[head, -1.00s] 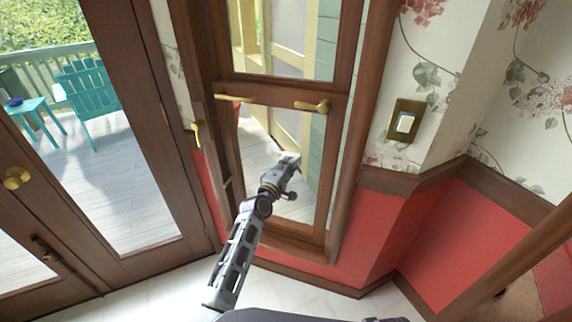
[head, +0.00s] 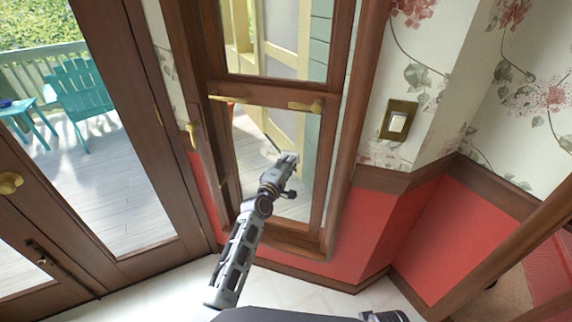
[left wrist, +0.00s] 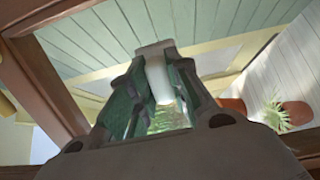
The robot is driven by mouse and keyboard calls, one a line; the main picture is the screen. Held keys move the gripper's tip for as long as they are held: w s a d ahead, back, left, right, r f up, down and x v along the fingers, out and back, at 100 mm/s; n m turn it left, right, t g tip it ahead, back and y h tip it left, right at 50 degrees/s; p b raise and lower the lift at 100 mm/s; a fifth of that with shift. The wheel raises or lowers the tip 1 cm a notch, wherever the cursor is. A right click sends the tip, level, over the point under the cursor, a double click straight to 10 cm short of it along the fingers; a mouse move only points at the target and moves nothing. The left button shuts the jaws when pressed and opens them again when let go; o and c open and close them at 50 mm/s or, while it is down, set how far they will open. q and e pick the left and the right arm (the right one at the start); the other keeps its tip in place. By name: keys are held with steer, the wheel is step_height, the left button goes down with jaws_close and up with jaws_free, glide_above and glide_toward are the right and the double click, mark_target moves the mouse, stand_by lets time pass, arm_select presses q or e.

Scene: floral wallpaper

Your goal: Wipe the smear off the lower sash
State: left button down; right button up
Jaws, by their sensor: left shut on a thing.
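The lower sash is the lower part of the wood-framed window, with its brown top rail (head: 268,92) and clear glass (head: 250,150) in the head view. My left gripper (head: 287,162) is in front of the right half of this glass. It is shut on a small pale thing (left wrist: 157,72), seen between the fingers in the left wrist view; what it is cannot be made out. Whether it touches the glass is unclear. A faint dark line (head: 271,143) shows up-left of the gripper; I cannot tell whether it is the smear. My right gripper is not in view.
Brass fittings (head: 306,106) stick out from the rail above my gripper. A glazed door (head: 110,180) with a brass knob stands to the left. A light switch (head: 398,121) and red-panelled wall (head: 400,225) are to the right. Potted plants (left wrist: 275,112) stand outside.

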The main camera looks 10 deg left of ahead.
arm_select(q)
steer(key=shift+s+d+f, duration=0.3)
steer(key=shift+d+f, duration=0.15)
steer(key=shift+f, duration=0.35)
steer(key=shift+w+a+r+b, duration=0.1)
steer(key=shift+w+a+b, duration=0.15)
steer(key=shift+a, duration=0.9)
steer(key=shift+w+a+r+b, duration=0.2)
steer(key=shift+w+a, duration=0.15)
steer(key=shift+a, duration=0.85)
steer(key=shift+w+a+r+b, duration=0.1)
steer(key=shift+w+a+b, duration=0.15)
steer(key=shift+a, duration=0.9)
steer(key=shift+a, duration=0.1)
steer(key=shift+w+a+b, duration=0.15)
steer(key=shift+a+b, duration=0.1)
steer(key=shift+a, duration=0.55)
steer(key=shift+w+a+b, duration=0.15)
steer(key=shift+a+b, duration=0.1)
steer(key=shift+a, duration=0.5)
